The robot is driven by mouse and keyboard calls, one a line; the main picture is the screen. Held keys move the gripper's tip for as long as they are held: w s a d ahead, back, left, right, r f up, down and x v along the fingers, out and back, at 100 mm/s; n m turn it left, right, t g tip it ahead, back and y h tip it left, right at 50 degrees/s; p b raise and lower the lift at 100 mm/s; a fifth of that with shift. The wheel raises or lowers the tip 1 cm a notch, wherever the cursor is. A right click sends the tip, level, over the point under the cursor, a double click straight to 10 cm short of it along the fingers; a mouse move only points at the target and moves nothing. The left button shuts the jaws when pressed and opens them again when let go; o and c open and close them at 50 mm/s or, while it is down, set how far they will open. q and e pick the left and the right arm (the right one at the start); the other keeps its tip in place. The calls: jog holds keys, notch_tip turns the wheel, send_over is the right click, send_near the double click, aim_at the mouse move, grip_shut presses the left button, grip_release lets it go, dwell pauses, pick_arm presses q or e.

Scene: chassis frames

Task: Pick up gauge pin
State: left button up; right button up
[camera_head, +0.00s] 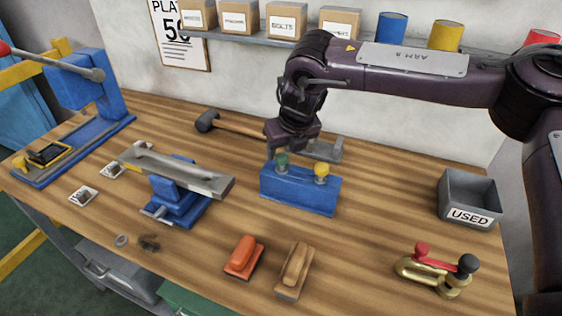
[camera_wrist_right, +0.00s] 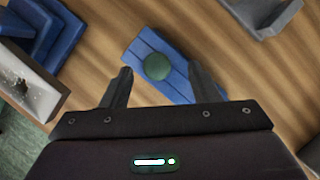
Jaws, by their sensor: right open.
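A blue block (camera_head: 300,193) stands on the wooden bench and holds two upright pins. One is a gauge pin with a green knob (camera_head: 281,161), and the other has a yellow knob (camera_head: 321,170). My right gripper (camera_head: 284,152) is open and points down at the green-knobbed pin. In the right wrist view the green knob (camera_wrist_right: 156,67) shows between my right gripper's two fingers (camera_wrist_right: 160,69), with a gap on each side. The blue block (camera_wrist_right: 145,46) lies below it there. The yellow knob does not show in that view. My left gripper is not in view.
An orange-handled block (camera_head: 244,257) and wooden brush (camera_head: 294,270) lie in front.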

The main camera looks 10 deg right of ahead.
aim_at(282, 154)
jog(key=x, duration=0.1)
jog(key=p+x, duration=0.1)
jog(key=shift+a+f, duration=0.25)
jog(key=shift+f, duration=0.05)
jog(key=x, duration=0.2)
jog(key=shift+w+f, duration=0.2)
jog(key=shift+f, duration=0.05)
jog(key=shift+c, duration=0.6)
jog(key=c, duration=0.5)
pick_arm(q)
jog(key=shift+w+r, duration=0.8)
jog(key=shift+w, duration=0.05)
pick_arm(e)
jog(key=c, duration=0.5)
